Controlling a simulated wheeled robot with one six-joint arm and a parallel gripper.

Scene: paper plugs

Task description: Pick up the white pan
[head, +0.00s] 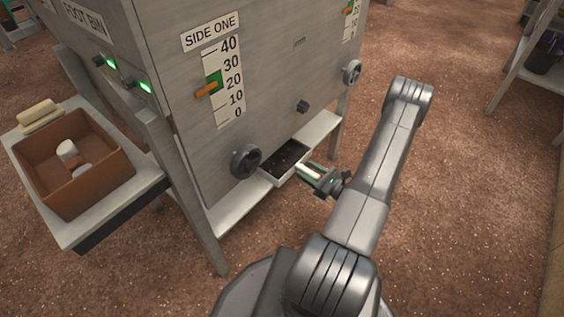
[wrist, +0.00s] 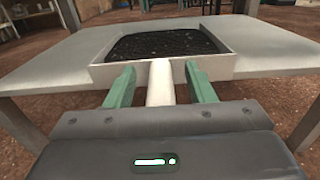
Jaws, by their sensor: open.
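The white pan (head: 276,175) is a shallow rectangular tray with dark granular material in it. It sits on the pale shelf under the grey machine, and its white handle points toward me. In the wrist view the pan (wrist: 105,72) is straight ahead, with its handle (wrist: 160,84) running between my fingers. My gripper (head: 312,171) is open, with one green finger on each side of the handle. In the wrist view my gripper (wrist: 158,82) shows a gap between each finger and the handle. The fingertips are close to the pan's front wall; I cannot tell if they touch it.
The pale shelf (wrist: 265,50) extends to both sides of the pan. The grey machine (head: 270,90) stands above it, with a round black knob (head: 246,161) near the pan. A brown bin (head: 105,190) with white pieces stands on a side table at left.

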